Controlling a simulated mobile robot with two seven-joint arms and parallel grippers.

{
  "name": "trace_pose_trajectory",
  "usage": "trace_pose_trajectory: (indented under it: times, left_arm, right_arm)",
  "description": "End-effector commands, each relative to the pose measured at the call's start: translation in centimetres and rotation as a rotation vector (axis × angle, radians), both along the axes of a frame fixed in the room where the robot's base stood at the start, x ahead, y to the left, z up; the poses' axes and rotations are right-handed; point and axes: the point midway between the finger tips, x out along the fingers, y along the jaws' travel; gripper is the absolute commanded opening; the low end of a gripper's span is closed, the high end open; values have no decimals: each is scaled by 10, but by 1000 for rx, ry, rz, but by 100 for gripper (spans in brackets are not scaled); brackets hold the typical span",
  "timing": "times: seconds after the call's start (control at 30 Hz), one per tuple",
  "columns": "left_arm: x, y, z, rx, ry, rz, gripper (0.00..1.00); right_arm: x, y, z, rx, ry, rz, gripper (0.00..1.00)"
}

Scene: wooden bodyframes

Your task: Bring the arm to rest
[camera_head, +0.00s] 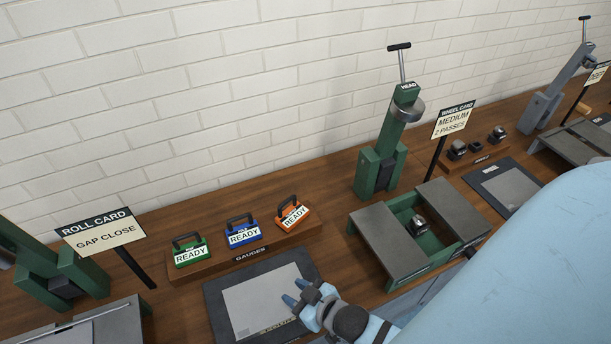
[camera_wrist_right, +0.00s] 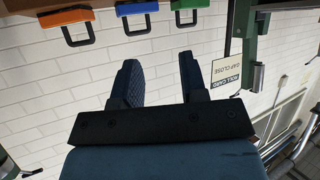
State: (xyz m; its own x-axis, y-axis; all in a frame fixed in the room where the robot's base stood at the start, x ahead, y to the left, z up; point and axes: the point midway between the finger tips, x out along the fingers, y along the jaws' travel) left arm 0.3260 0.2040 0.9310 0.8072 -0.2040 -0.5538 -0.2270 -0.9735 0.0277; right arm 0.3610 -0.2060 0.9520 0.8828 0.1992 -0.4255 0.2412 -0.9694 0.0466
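My right gripper (camera_head: 296,292) is over the right edge of the grey mat (camera_head: 232,333), near the front of the bench. In the right wrist view its two dark fingers (camera_wrist_right: 160,68) stand apart with nothing between them. My right arm, pale blue, fills the lower right of the head view. My left gripper is in neither view.
Green, blue and orange READY gauges (camera_head: 190,252) stand on the gauge rack (camera_head: 250,254) behind the gripper. A green head press (camera_head: 385,150) and a grey-topped fixture (camera_head: 385,245) are to the right. The ROLL CARD sign (camera_head: 101,236) is at left.

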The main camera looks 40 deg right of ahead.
Motion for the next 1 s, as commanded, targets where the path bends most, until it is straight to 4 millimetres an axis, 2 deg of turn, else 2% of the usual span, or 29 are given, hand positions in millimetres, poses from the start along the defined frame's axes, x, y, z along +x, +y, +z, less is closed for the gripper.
trace_pose_trajectory:
  times: [0.03, 0.1, 0.2, 1.0]
  left_arm:
    - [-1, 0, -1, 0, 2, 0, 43]
    - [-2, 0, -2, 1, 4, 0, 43]
    - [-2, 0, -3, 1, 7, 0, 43]
    - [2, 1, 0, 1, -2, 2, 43]
  right_arm:
    - [-15, 1, -9, 15, 65, -14, 39]
    - [-29, 2, -18, 28, 127, -18, 39]
    - [-36, 3, -22, 36, 164, -19, 39]
    - [-36, 3, -22, 36, 163, -18, 39]
